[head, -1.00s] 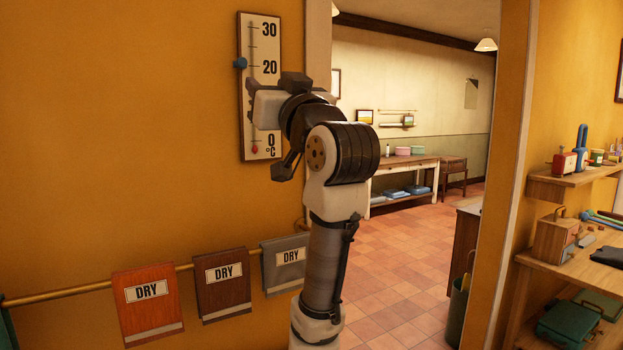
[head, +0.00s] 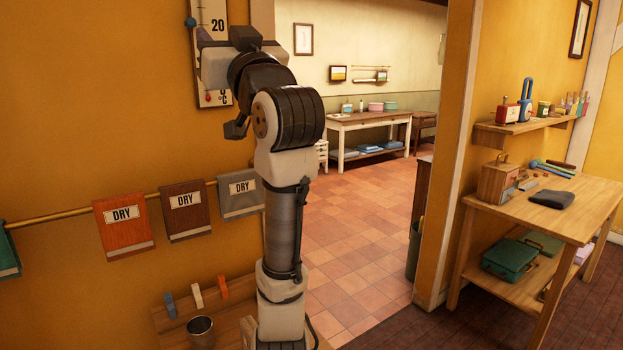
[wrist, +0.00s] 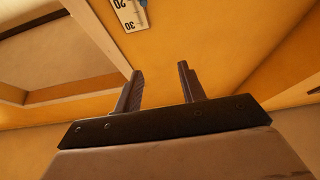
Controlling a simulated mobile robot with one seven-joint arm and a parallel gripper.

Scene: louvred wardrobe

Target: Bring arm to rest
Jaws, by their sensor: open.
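My arm stands upright in the head view, bent at the top, with its hand end in front of a wall thermometer (head: 212,26). My gripper (wrist: 161,70) shows in the wrist view with its two dark fingers apart and nothing between them. The thermometer also shows beyond the fingers in the wrist view (wrist: 127,12), upside down. In the head view the arm hides part of the thermometer, and the fingers are hard to make out.
A brass rail on the left wall holds cloths marked DRY (head: 122,226). Below are a metal cup (head: 201,333) and coloured pegs. A doorway opens onto a tiled floor (head: 350,235). On the right stand a wooden workbench (head: 560,205) and a shelf (head: 520,130).

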